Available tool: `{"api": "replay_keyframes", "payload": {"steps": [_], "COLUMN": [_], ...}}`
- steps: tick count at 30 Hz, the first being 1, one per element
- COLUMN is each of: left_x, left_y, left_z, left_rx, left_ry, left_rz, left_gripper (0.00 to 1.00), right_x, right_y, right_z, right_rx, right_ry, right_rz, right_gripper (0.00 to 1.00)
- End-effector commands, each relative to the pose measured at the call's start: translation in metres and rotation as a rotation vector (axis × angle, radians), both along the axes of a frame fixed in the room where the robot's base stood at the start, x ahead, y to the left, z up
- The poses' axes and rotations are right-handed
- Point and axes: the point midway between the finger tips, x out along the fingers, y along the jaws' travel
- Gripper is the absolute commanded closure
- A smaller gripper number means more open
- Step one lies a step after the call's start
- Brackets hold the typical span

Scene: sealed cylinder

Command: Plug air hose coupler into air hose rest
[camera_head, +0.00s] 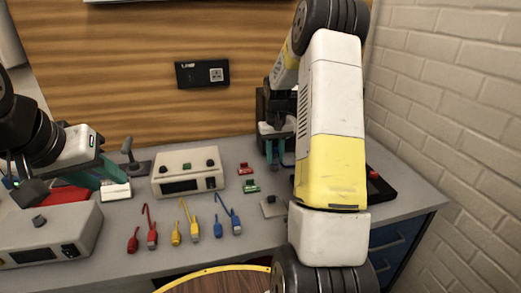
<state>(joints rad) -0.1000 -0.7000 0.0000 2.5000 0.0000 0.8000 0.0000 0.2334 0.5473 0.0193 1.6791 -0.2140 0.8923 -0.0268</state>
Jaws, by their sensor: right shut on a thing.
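My own right arm covers much of this area. The air hose rest cannot be clearly identified; the dark device may be part of it. My left gripper (108,172) is at the left, low over the bench beside a small white block (116,191). I cannot tell whether its teal fingers are open.
A beige box with knobs (188,173) stands mid-bench, and a grey box (48,237) at front left. Red (151,229), yellow (189,222) and blue (229,217) cables lie in front. A brick wall (450,110) bounds the right; a wooden panel (130,70) the back.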

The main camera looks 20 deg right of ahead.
Motion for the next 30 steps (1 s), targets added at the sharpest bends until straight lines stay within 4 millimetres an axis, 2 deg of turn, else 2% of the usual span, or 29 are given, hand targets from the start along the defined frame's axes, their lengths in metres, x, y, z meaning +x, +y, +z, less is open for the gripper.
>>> {"api": "replay_keyframes", "payload": {"steps": [13, 14, 17, 26, 30], "left_x": [0.000, 0.000, 0.000, 0.000, 0.000], "left_y": [0.000, 0.000, 0.000, 0.000, 0.000], "left_z": [0.000, 0.000, 0.000, 0.000, 0.000], "left_rx": [0.000, 0.000, 0.000, 0.000, 0.000], "left_ry": [0.000, 0.000, 0.000, 0.000, 0.000], "left_rz": [0.000, 0.000, 0.000, 0.000, 0.000], "left_gripper": [0.64, 0.64, 0.64, 0.64, 0.64], "right_x": [0.000, 0.000, 0.000, 0.000, 0.001], "right_y": [0.000, 0.000, 0.000, 0.000, 0.000], "right_z": [-0.006, -0.006, -0.006, -0.005, 0.006], "right_rx": [0.000, 0.000, 0.000, 0.000, -0.001], "right_ry": [0.000, 0.000, 0.000, 0.000, -0.003], "right_rz": [0.000, 0.000, 0.000, 0.000, 0.000], "right_gripper": [1.00, 0.70, 0.50, 0.48, 0.48]}}
